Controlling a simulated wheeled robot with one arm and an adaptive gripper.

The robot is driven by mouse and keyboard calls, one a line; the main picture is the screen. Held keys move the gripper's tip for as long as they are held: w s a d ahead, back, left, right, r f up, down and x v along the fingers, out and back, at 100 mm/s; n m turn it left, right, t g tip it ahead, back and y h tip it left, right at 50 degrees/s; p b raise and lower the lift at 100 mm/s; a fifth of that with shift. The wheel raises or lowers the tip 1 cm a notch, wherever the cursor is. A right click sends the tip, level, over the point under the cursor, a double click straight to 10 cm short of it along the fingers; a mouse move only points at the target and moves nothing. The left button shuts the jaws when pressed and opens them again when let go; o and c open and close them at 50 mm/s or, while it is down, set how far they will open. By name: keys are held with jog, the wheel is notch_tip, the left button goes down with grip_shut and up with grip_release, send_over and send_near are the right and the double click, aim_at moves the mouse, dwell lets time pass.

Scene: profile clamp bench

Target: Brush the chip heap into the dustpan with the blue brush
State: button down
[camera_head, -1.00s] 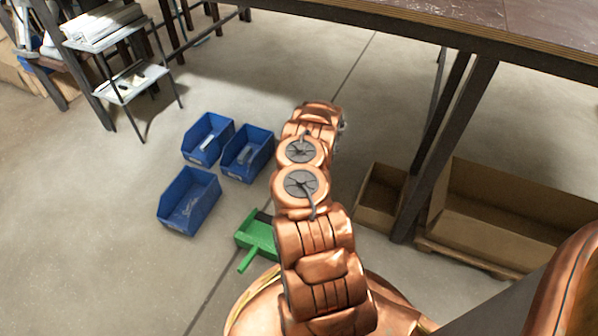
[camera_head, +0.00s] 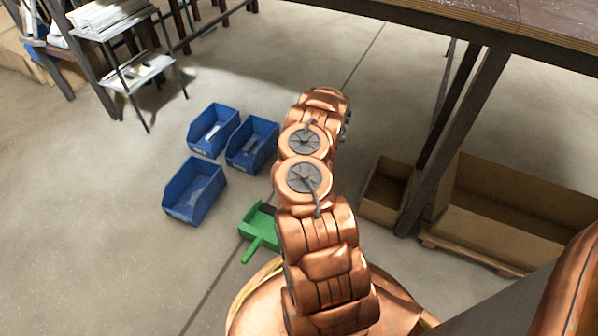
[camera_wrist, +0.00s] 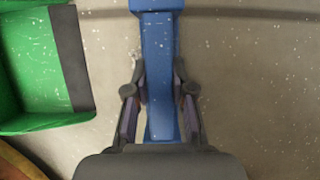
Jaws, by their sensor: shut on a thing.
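My gripper (camera_wrist: 160,92) is shut on the handle of the blue brush (camera_wrist: 158,50) in the wrist view. The brush's wider blue end is at the top edge, and its bristles are out of sight. The green dustpan (camera_wrist: 28,72) lies on the floor left of the gripper, its dark lip facing the brush and apart from it. The dustpan also shows in the head view (camera_head: 254,244), partly behind my arm. Small pale specks dot the floor around the brush in the wrist view. I see no clear heap of chips. My arm hides the gripper and brush in the head view.
Several blue bins (camera_head: 194,190) stand on the floor left of my arm. A small shelf stand (camera_head: 140,74) is at the upper left. A workbench (camera_head: 480,36) spans the upper right, with cardboard boxes (camera_head: 515,215) beneath. Open floor lies at the left.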

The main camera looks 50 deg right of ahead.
jog(key=shift+s+a+b, duration=0.2)
jog(key=shift+s+a, duration=0.05)
jog(key=shift+a, duration=0.7)
jog(key=shift+s+a+b, duration=0.2)
jog(key=shift+s+a, duration=0.05)
jog(key=shift+a, duration=0.65)
jog(key=shift+s+a, duration=0.2)
jog(key=shift+a, duration=0.3)
jog(key=shift+s+a, duration=0.15)
jog(key=shift+a, duration=0.3)
jog(key=shift+b, duration=0.3)
jog(key=shift+s+a, duration=0.25)
jog(key=shift+a, duration=0.75)
jog(key=shift+a, duration=0.1)
